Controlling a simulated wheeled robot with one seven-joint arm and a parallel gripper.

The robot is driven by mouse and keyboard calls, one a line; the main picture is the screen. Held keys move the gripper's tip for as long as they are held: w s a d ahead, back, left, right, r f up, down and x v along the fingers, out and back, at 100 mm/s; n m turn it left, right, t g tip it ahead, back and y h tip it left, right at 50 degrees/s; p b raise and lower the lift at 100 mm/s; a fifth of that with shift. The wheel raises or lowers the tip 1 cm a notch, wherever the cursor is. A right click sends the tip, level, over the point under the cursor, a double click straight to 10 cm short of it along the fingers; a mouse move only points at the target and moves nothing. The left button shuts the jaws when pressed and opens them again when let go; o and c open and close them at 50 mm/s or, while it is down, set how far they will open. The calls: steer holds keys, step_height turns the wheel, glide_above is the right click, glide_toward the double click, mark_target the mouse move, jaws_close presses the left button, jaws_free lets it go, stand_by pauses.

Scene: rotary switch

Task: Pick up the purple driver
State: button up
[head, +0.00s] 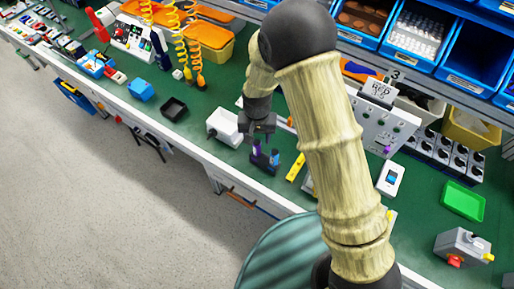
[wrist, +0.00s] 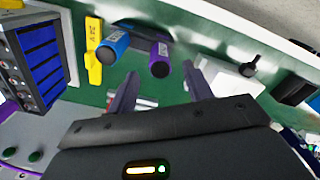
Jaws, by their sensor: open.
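The purple driver (head: 256,147) stands near the front edge of the green bench mat, next to a blue driver (head: 274,157). Both seem to sit in a dark holder. In the wrist view the purple driver (wrist: 160,58) shows its round handle end, with the blue driver (wrist: 114,43) to its left. My gripper (head: 262,129) is just above and behind the drivers in the head view. In the wrist view my gripper (wrist: 161,74) is open and empty. The purple driver appears between the finger directions, beyond the tips; the exact gap cannot be told.
A yellow piece (head: 296,167) lies right of the drivers. A white box (head: 224,126) stands to their left.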

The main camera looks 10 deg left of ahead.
mark_target(257, 142)
steer(key=shift+f+p, duration=0.95)
steer(key=shift+f, duration=1.6)
steer(key=c, duration=1.1)
steer(key=shift+r, duration=0.1)
step_height(257, 142, up, 10)
steer(key=shift+f+b, duration=0.1)
steer(key=shift+b, duration=1.1)
